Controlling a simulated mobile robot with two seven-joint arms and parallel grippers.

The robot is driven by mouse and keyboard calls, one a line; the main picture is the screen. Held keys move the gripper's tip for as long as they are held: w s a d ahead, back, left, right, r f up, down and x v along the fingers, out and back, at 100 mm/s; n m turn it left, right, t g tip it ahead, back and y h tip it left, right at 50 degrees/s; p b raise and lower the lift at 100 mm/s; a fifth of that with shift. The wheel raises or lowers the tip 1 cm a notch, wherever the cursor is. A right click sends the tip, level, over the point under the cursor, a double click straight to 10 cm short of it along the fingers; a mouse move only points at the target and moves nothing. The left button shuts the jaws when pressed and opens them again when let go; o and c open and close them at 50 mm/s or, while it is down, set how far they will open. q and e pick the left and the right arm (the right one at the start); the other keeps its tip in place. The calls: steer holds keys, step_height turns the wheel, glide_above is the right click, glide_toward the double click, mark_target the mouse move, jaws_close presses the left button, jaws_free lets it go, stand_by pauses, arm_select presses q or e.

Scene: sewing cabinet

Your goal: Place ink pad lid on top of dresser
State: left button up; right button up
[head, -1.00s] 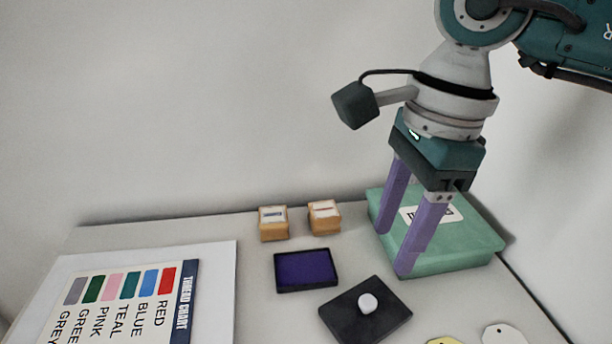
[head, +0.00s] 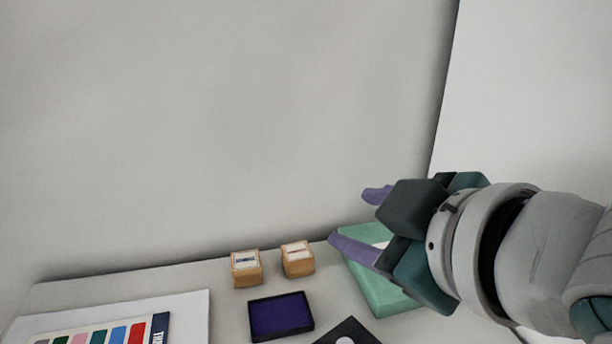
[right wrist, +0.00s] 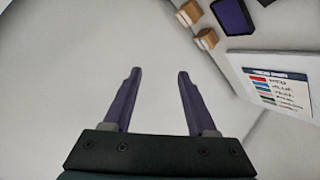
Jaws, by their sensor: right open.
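The ink pad lid (head: 350,333) is a black square plate with a white round knob, lying on the dresser top (head: 228,306) at the bottom edge of the head view and partly cut off. The open ink pad (head: 281,315), purple in a black frame, lies just left of it. In the right wrist view the ink pad (right wrist: 232,16) shows at the top right. My right gripper (head: 352,218) is open and empty, pointing left above the green box. It also shows in the right wrist view (right wrist: 158,75) with nothing between its fingers. My left gripper is not in view.
A green box (head: 378,287) stands right of the lid, partly hidden by my right gripper. Two wooden stamps (head: 246,268) (head: 298,259) stand behind the ink pad. A thread chart (head: 110,331) lies on a white board at the left. The wall rises behind.

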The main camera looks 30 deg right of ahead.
steer(key=s+f+m+g+y, duration=0.1)
steer(key=s+f+g, duration=0.3)
steer(key=s, duration=0.4)
steer(key=s+a+f+m+g, duration=0.1)
steer(key=s+f+m+g, duration=0.2)
steer(key=s, duration=0.5)
step_height(320, 180, down, 3)
steer(key=shift+a+r+g+y, duration=0.2)
steer(key=shift+g+y, duration=0.2)
steer(key=shift+g, duration=0.5)
